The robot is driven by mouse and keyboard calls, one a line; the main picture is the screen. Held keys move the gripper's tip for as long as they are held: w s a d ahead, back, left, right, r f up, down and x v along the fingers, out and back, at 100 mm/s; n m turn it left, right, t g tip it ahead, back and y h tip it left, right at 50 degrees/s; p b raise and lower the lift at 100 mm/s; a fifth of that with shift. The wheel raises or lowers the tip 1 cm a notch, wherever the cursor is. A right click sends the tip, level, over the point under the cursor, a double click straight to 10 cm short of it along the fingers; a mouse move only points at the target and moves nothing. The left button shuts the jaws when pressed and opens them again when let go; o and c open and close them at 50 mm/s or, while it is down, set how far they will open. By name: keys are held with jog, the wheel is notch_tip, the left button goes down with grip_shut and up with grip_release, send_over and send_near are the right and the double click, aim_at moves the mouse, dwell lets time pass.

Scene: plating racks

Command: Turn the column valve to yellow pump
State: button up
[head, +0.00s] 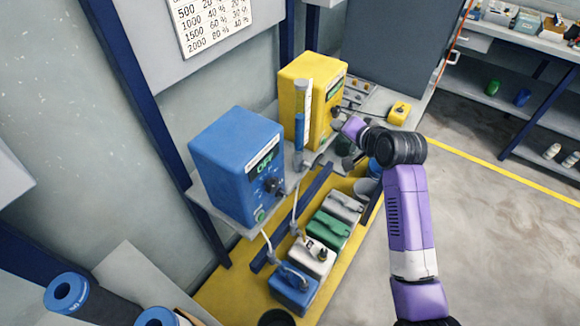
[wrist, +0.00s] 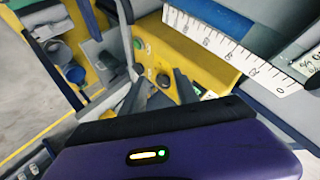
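The yellow pump (head: 299,82) stands at the back of the bench, with the blue pump (head: 234,165) nearer; the blue one's green display seems to read OFF. A slim column with blue liquid (head: 299,132) and a white scale (head: 307,100) stands in front of the yellow pump. Grey fittings, perhaps the valve, sit low by the column; its handle direction is unclear. My gripper (head: 338,123) is right of the column, apart from it.
Several canisters, including a green one (head: 328,229) and a blue one (head: 293,288), stand on the yellow lower shelf. A small yellow device (head: 399,112) lies on the bench to the right. Blue rack posts (head: 128,85) rise at left. Open floor lies at right.

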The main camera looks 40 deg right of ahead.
aim_at(320, 158)
jog(key=s+a+f+m+g+y, duration=0.1)
jog(key=s+a+f+g+y, duration=0.1)
jog(key=a+f, duration=0.35)
jog(key=shift+x, duration=3.95)
jog(key=shift+s+f, duration=0.2)
jog(key=shift+c, duration=0.5)
grip_shut()
